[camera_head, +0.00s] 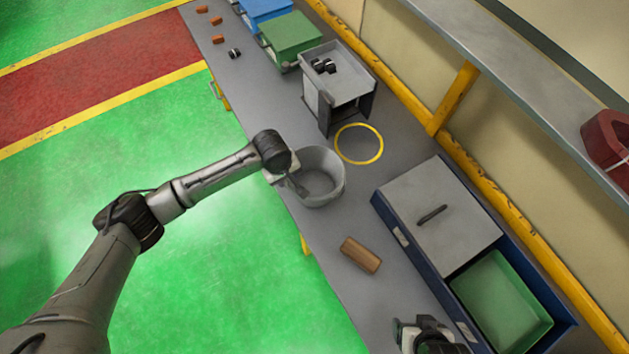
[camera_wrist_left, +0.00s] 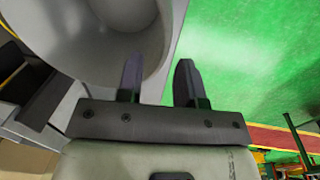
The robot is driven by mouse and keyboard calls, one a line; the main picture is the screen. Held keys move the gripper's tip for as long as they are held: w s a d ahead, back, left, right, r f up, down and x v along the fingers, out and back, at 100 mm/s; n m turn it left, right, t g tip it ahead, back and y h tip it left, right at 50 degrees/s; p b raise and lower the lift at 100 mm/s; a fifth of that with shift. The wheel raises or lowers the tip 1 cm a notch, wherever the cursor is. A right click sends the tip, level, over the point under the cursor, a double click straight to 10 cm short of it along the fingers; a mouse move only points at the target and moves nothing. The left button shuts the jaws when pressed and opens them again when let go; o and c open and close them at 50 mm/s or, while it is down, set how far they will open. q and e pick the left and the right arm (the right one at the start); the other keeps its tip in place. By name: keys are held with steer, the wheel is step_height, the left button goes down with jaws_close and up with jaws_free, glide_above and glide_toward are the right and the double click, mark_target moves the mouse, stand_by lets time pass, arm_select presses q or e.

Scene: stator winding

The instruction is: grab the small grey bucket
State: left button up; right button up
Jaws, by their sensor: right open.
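The small grey bucket (camera_head: 325,163) stands upright on the grey workbench in the head view. My left gripper (camera_head: 298,186) is at the bucket's left rim. In the left wrist view, the bucket (camera_wrist_left: 85,40) fills the upper left, and my left gripper (camera_wrist_left: 157,72) has its two fingers apart. One finger is over the inside of the bucket and the other is outside, with the bucket wall between them. A gap shows, so the fingers do not look closed on the wall. My right gripper (camera_head: 425,335) is partly in view at the bottom edge, open and away from the bucket.
A yellow ring (camera_head: 360,144) lies on the bench beside the bucket, near a grey box (camera_head: 345,88) on a stand. A brown block (camera_head: 361,254) lies nearer me. A blue case (camera_head: 388,212) with a green tray (camera_head: 503,305) is at the right. Green and blue bins stand farther back.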

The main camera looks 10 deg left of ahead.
arm_select(q)
steer(key=shift+w+d+f, duration=0.1)
steer(key=shift+d+f, duration=0.05)
steer(key=shift+f, duration=0.95)
steer(key=shift+w+d+f, duration=0.1)
steer(key=shift+d+f, duration=0.05)
steer(key=shift+f, duration=0.9)
steer(key=shift+d+f, duration=0.15)
steer(key=shift+f, duration=0.95)
jaws_close()
